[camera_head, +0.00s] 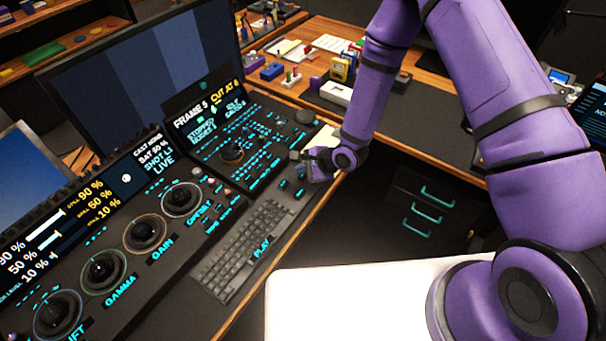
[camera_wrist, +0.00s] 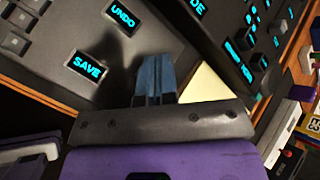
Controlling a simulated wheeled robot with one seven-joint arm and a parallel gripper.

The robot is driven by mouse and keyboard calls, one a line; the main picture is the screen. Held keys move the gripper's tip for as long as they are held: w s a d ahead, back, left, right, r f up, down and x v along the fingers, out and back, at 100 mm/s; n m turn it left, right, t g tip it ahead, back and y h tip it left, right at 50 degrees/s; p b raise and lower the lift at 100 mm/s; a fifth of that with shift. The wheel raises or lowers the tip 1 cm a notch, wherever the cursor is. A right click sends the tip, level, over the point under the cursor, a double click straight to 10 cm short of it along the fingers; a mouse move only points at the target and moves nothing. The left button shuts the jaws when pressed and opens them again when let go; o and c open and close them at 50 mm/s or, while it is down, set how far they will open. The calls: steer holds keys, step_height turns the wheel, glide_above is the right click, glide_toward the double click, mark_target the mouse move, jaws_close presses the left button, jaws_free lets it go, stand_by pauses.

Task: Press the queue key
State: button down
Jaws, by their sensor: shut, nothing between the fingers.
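My gripper (camera_head: 303,160) is at the right end of the desk, by the right edge of the smaller black control panel (camera_head: 215,168). In the wrist view my gripper (camera_wrist: 154,62) is shut, with its blue fingertips together and nothing between them. The fingertips show over a dark panel surface, right of the lit SAVE key (camera_wrist: 87,66) and below the lit UNDO key (camera_wrist: 122,17). I cannot tell whether they touch it. I cannot read any key marked queue in either view; the small key labels on the control panel are too small to read.
The trackball panel (camera_head: 128,262) with several ringed balls lies at the left. A keyboard (camera_head: 243,247) lies along the desk's front edge. A large monitor (camera_head: 140,85) stands behind. A side desk with a white box (camera_head: 335,93) and small items is at the back.

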mark_target(303, 176)
steer(key=shift+f, duration=0.55)
stand_by(0.4)
steer(key=shift+r, duration=1)
steer(key=shift+r, duration=0.1)
steer(key=shift+r, duration=2.4)
